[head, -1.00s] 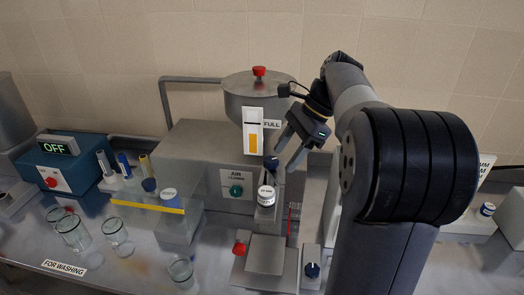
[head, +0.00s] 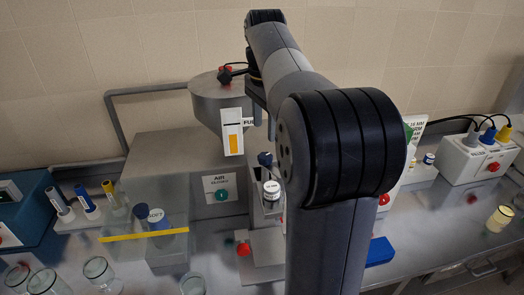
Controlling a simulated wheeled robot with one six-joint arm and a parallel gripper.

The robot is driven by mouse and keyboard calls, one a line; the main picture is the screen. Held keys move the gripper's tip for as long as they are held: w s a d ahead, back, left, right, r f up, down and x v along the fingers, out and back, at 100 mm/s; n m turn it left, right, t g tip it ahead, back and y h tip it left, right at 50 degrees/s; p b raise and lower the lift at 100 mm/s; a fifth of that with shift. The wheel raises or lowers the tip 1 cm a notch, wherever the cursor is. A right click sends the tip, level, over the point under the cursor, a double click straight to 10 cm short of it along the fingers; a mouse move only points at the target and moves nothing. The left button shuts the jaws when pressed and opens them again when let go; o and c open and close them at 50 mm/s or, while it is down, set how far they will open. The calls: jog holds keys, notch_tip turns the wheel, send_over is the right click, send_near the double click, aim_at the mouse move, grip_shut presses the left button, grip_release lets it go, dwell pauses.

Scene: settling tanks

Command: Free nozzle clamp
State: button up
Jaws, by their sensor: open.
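The filling machine (head: 165,155) stands against the wall with a round hopper (head: 205,100) on top. A dark blue knob (head: 265,159) sits at the outlet, above a small white-lidded jar (head: 271,190); I cannot tell for sure whether this knob is the nozzle clamp. My gripper (head: 268,124) is just right of the hopper and above the knob, apart from it. It is open, with nothing seen in it. My arm hides most of its fingers.
A red knob (head: 243,249) is on the machine's base. Clear glasses (head: 98,272) stand at the front left, and bottles (head: 88,200) stand in a rack. A blue block (head: 379,251) lies right of my arm. A grey-white box with plugs (head: 480,155) is at the far right.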

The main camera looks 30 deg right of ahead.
aim_at(264, 156)
notch_tip(264, 156, down, 8)
jog(key=shift+a+f+p, duration=0.1)
jog(key=shift+f+p, duration=0.15)
jog(key=shift+p, duration=0.1)
jog(key=shift+c, duration=0.3)
jog(key=c, duration=0.9)
